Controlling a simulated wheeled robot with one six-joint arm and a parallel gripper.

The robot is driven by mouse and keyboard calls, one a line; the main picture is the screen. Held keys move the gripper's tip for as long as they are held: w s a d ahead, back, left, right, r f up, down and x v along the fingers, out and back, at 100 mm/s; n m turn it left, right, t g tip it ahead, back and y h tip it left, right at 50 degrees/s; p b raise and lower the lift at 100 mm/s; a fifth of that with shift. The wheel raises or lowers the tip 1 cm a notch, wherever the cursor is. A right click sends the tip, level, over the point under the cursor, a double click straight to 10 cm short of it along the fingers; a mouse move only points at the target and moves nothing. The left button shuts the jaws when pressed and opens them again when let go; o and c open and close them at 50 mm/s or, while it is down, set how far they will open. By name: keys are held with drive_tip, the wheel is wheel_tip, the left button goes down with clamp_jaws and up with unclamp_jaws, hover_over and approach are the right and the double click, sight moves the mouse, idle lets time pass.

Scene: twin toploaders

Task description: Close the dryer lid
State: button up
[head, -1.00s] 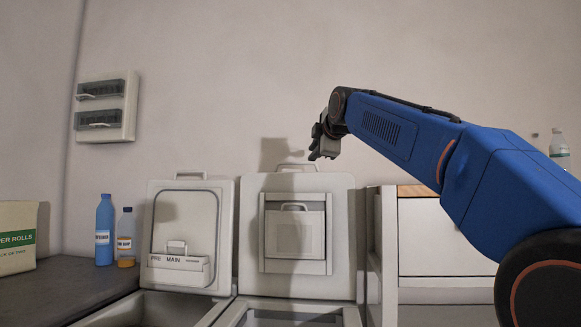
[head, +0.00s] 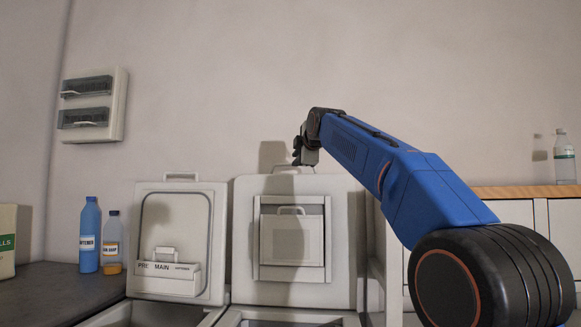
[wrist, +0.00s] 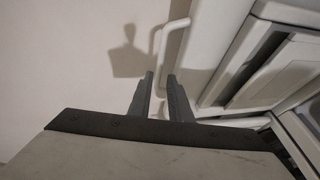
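Two toploaders stand side by side with both lids raised. The right one, with a lint-filter-like panel in its lid, looks like the dryer; its pale lid (head: 341,240) stands upright, with a bar handle (head: 281,168) on its top edge. My gripper (head: 300,160) is at that handle in the head view, partly covering it. In the wrist view my gripper (wrist: 160,76) has its two dark fingers apart, with nothing clearly held. The handle (wrist: 166,48) shows just beyond the fingertips; whether it lies between them or touches them I cannot tell.
The left lid (head: 216,240), with a PRE/MAIN drawer, is also upright. A blue bottle (head: 89,238) and a clear bottle with orange contents (head: 112,245) stand on the dark counter (head: 45,292). White cabinets (head: 520,212) are at right, behind my arm.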

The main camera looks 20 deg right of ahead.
sight(290, 165)
drive_tip(key=x, duration=0.8)
drive_tip(key=shift+w, duration=0.25)
clamp_jaws()
